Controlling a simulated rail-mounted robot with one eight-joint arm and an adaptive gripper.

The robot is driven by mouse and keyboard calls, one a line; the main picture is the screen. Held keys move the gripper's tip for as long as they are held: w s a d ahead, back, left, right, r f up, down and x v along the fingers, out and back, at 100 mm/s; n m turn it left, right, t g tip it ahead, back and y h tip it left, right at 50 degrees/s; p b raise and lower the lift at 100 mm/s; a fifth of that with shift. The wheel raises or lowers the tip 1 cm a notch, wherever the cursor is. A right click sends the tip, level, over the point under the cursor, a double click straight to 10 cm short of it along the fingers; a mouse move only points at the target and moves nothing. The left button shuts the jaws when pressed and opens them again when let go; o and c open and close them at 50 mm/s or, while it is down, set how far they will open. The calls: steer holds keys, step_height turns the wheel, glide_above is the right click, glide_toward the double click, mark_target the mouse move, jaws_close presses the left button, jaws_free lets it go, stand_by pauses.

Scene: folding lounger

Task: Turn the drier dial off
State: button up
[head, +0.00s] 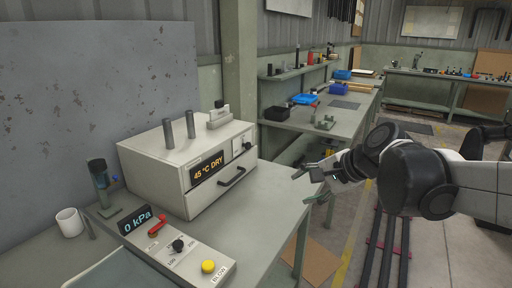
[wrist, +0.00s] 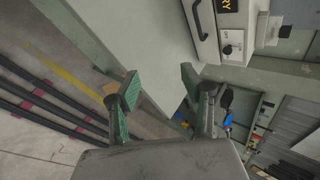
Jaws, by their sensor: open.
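The drier (head: 190,160) is a pale box on the bench with a lit display (head: 208,170) reading 45 °C DRY. Its dial (head: 246,145) is a small dark knob on a white plate at the right of its front; in the wrist view the dial (wrist: 228,49) is at the upper right. The dial's exact setting is too small to read. My gripper (head: 313,184) is open and empty, to the right of the drier and apart from it. In the wrist view its fingers (wrist: 158,84) are spread, with the dial beyond and right of them.
A drawer handle (head: 231,178) sticks out below the display. A front panel holds another black knob (head: 178,245), a red lever (head: 157,225) and a yellow button (head: 208,266). A white cup (head: 70,222) stands at left. The bench top (head: 265,205) right of the drier is clear.

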steer(key=w+a+m+y, duration=0.4)
steer(key=w+m, duration=0.2)
steer(key=w, duration=0.9)
steer(key=m+t+y, duration=0.2)
steer(key=m+y, duration=0.3)
steer(key=m, duration=0.3)
glide_toward(250, 146)
steer(key=b+x, duration=0.1)
steer(key=x, duration=0.9)
steer(key=shift+s+a+r+b, duration=0.1)
steer(key=shift+s+r+b, duration=0.05)
steer(key=shift+b, duration=0.15)
steer(key=shift+c, duration=0.5)
jaws_close()
